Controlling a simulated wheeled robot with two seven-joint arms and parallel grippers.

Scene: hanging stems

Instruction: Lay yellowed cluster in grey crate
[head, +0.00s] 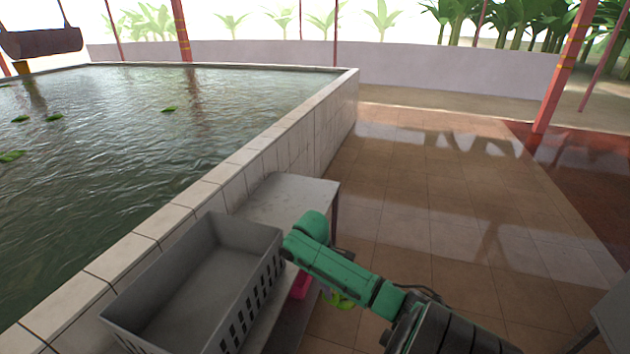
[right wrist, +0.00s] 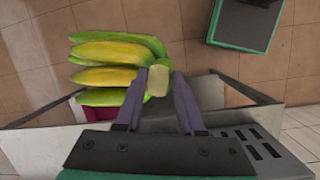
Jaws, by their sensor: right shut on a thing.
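The yellowed cluster (right wrist: 112,62) is a hand of bananas, yellow with green edges, in the right wrist view. My right gripper (right wrist: 160,92) is shut on its pale stem end, and the fruit points left. In the head view only a small yellow-green part of the cluster (head: 340,299) shows below my green right arm, beside the crate and outside it. The grey crate (head: 183,246) stands at lower left; its visible inside is empty. Its slotted wall (right wrist: 238,133) seems to show in the right wrist view. My left gripper is not in view.
A grey table (head: 290,196) stands against the tiled pool edge (head: 225,172). A pink thing (head: 301,284) shows partly between the crate and my arm. The tiled floor to the right is open. Another grey surface (head: 612,318) is at the right edge.

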